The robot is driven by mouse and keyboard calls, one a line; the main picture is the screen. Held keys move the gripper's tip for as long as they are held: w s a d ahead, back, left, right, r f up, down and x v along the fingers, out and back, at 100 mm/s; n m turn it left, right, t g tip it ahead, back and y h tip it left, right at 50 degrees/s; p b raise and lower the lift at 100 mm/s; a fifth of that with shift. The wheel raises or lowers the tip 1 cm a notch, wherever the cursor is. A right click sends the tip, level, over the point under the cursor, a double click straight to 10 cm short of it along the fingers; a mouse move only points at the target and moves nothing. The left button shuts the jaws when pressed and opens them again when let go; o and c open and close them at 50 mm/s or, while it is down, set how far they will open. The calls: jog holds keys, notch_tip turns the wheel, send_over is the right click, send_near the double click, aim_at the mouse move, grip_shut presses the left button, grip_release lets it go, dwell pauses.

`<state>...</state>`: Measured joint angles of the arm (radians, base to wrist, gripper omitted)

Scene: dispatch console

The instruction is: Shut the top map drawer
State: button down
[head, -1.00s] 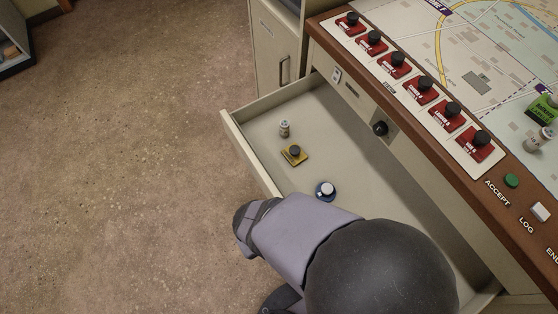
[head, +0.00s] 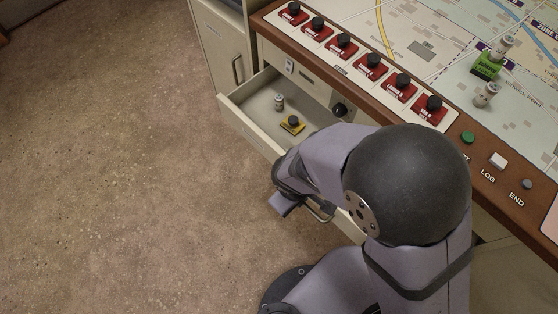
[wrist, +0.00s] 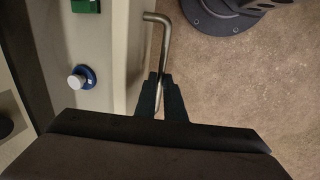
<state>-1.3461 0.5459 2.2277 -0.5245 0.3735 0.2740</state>
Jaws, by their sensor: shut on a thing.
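The map drawer (head: 250,124) stands partly open under the desk. Its front panel also shows in the wrist view (wrist: 132,50). My gripper (wrist: 160,84) is shut on the bent metal drawer handle (wrist: 163,40), which sticks out from the drawer front. Part of the handle also shows in the head view (head: 321,214), where my arm hides the near part of the drawer and most of the grip.
A green piece (wrist: 85,5) shows at the wrist view's top edge. The desk top carries red switches (head: 370,66), a map (head: 450,40), a green block (head: 487,66) and pale cylinders. A cabinet (head: 222,50) stands left of the drawer. The floor in front is clear.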

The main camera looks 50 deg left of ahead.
jog(key=w+p, duration=0.4)
jog(key=w, duration=1.1)
jog(key=shift+w, duration=0.35)
jog(key=c, duration=1.8)
grip_release()
jog(key=shift+c, duration=0.2)
jog(key=shift+r, duration=0.1)
notch_tip(320, 180, up, 7)
jog(key=s, duration=0.1)
jog(key=shift+s+p, duration=0.25)
jog(key=shift+p, duration=0.1)
